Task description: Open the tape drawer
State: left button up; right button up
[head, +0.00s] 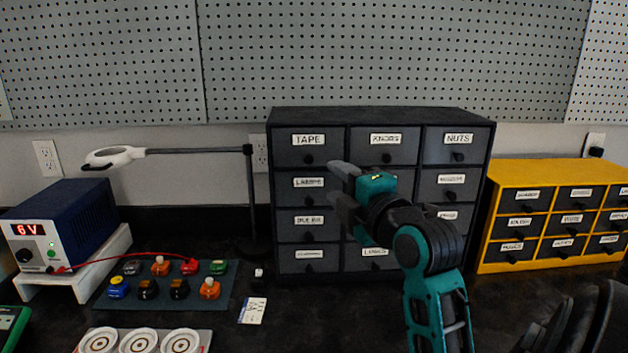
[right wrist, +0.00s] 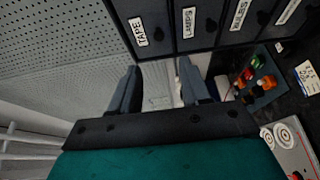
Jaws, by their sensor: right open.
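The tape drawer (head: 308,150) is the top-left drawer of a black cabinet. Its white label reads TAPE and a dark round knob (head: 308,159) sits below the label. The drawer looks shut, flush with those around it. In the right wrist view the tape drawer (right wrist: 143,18) shows at the top, beyond the fingertips. My right gripper (head: 338,184) is open and empty in front of the cabinet, below and to the right of the tape drawer. It also shows in the right wrist view (right wrist: 160,82), with nothing between its fingers. My left gripper is not in view.
The black cabinet (head: 380,115) has several other labelled drawers. A yellow drawer cabinet (head: 540,172) stands right. A magnifier lamp (head: 190,151), a blue power supply (head: 70,215) and a board of colored parts (head: 225,290) stand left. A pegboard wall (head: 400,60) is behind.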

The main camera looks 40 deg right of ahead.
aim_at(310, 161)
jog(key=b+x, duration=0.1)
jog(key=x, duration=0.2)
jog(key=b+x, duration=0.1)
jog(key=x, duration=0.3)
jog(key=b+x, duration=0.1)
jog(key=x, duration=0.2)
jog(key=shift+w+d, duration=0.3)
jog(key=shift+d, duration=0.1)
grip_shut()
dwell(0.4)
